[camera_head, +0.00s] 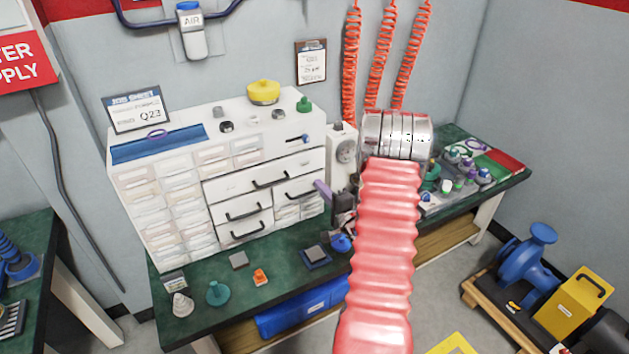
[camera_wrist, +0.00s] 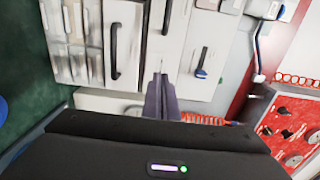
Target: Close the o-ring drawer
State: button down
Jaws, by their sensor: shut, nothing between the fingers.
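The white drawer cabinet (camera_head: 216,172) stands on the green bench. Its front has several white drawers with black handles, and I cannot tell by a label which is the o-ring drawer. One drawer (camera_head: 284,188) with a black handle is at the right end of the front, close to my gripper (camera_head: 322,188). In the wrist view my gripper (camera_wrist: 160,94) has its two grey-purple fingers together and empty, pointing at the cabinet front (camera_wrist: 137,60). A black handle (camera_wrist: 115,50) is left of the fingertips. Whether the fingers touch a drawer is unclear, and how far any drawer stands out is hard to tell.
My red sleeved arm covers the middle of the bench. A grey tester (camera_head: 343,150) stands right of the cabinet. A blue bin (camera_head: 300,308) is below the bench top.

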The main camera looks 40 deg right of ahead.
jog(key=shift+v, duration=2.2)
